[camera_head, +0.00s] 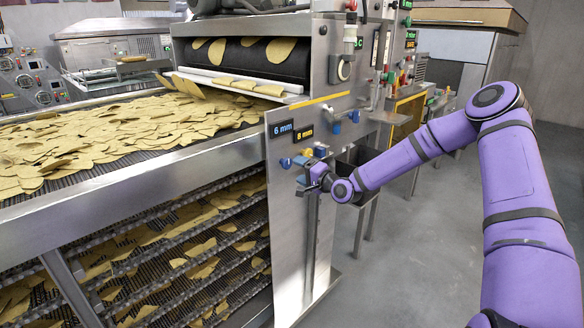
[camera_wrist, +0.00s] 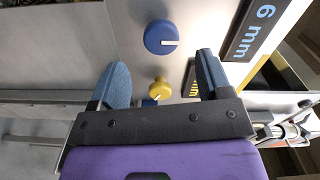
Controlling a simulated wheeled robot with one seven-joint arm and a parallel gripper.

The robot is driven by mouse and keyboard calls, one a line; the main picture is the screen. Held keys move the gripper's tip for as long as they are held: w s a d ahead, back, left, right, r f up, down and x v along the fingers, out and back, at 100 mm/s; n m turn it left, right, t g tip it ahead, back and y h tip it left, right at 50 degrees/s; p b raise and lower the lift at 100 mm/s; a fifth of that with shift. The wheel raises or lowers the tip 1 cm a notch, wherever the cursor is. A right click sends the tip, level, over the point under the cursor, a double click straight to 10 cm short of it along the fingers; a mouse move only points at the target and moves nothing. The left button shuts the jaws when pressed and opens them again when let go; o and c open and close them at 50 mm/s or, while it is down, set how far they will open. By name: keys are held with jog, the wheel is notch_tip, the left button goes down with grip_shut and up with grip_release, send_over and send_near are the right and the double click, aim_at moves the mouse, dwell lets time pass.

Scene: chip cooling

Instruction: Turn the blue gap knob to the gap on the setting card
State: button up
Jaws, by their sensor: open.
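The blue gap knob (camera_wrist: 160,37) is a round knob on the steel panel; its white pointer line points right in the wrist view. My gripper (camera_head: 301,170) is beside the knob at the panel. In the wrist view my gripper (camera_wrist: 160,68) is open and empty. The blue knob lies ahead of the fingertips, roughly centred between them, and no contact shows.
A yellow knob (camera_wrist: 158,88) shows between the fingers, close to the blue one. More blue knobs (camera_head: 336,128) are higher on the panel. A chip-covered conveyor (camera_head: 120,178) stands left; the floor at right is clear.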

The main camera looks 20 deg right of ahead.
jog(key=shift+v, duration=2.2)
jog(key=s+d+r+n+g+h, duration=0.1)
jog(key=s+r+n+g+h, duration=0.8)
jog(key=s+r, duration=1.35)
jog(key=s, duration=1)
jog(key=s+r+g, duration=0.1)
jog(key=s+r, duration=0.2)
jog(key=s, duration=1)
jog(key=shift+s+n, duration=0.3)
jog(key=shift+n, duration=0.1)
